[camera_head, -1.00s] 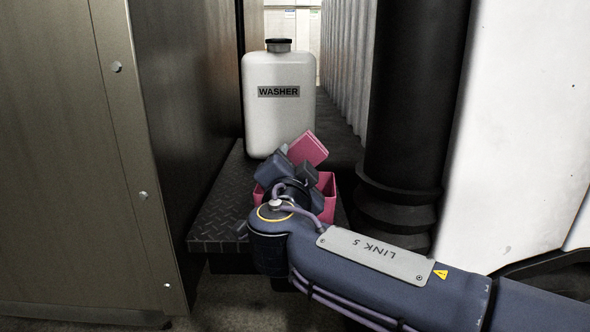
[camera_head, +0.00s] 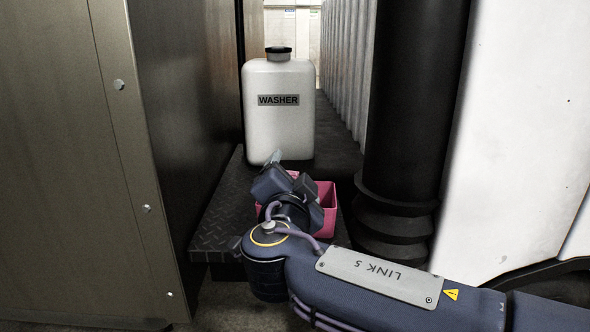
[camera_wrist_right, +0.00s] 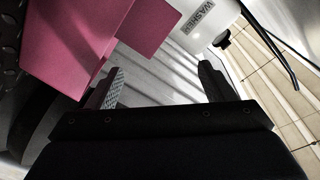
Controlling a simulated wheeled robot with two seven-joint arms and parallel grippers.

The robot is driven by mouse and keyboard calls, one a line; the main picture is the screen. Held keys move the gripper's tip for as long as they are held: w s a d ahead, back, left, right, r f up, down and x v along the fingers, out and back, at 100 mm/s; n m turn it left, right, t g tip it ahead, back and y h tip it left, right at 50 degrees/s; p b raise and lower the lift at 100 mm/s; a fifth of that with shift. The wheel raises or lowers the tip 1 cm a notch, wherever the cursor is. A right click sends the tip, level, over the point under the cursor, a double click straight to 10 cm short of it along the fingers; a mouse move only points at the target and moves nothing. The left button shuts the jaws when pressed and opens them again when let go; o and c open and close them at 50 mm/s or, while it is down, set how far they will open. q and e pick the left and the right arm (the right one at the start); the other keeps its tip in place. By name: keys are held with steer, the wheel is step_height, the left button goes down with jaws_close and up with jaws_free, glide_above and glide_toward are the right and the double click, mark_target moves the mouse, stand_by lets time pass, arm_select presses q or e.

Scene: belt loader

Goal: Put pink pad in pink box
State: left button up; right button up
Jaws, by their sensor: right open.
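The pink box (camera_head: 328,212) stands on the dark ledge, partly hidden behind my right gripper. It shows large at the upper left of the right wrist view (camera_wrist_right: 65,45). A small lighter pink patch (camera_head: 294,174) shows just above the box beside the gripper fingers; it looks like part of the pink pad, mostly hidden. I cannot tell whether the pad lies inside the box. My right gripper (camera_head: 291,170) is open over the box. In the right wrist view its two fingers (camera_wrist_right: 160,88) are apart with nothing seen between them. My left gripper is not in view.
A white washer bottle (camera_head: 280,115) stands behind the box on the treadplate ledge (camera_head: 222,218). A metal cabinet (camera_head: 75,150) closes the left side. A black column (camera_head: 410,100) and a white panel (camera_head: 525,120) stand close on the right.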

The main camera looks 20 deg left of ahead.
steer(key=s+d, duration=0.1)
steer(key=s, duration=0.8)
steer(key=shift+s+d+b, duration=0.15)
steer(key=shift+d+b, duration=0.15)
steer(key=shift+b, duration=0.15)
